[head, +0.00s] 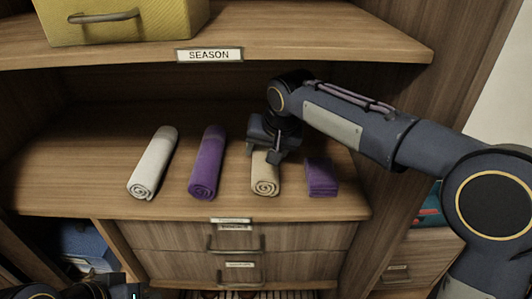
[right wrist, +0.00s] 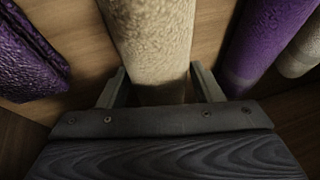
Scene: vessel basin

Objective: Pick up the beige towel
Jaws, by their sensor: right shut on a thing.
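The beige towel (head: 265,182) is rolled and lies on the wooden shelf, third from the left in the row. My right gripper (head: 272,150) comes down over its far part from above. In the right wrist view, the beige towel (right wrist: 155,45) runs between the two fingers of my right gripper (right wrist: 160,88), which is shut on it. The towel's far end is hidden under the gripper in the head view. My left gripper (head: 95,289) shows only in part at the bottom left edge, and its fingers cannot be made out.
A rolled purple towel (head: 207,165) and a white one (head: 153,165) lie to the left. A folded purple cloth (head: 321,178) lies close on the right. The upper shelf (head: 330,45), labelled SEASON, holds a yellow basket (head: 130,25). Drawers (head: 235,240) are below.

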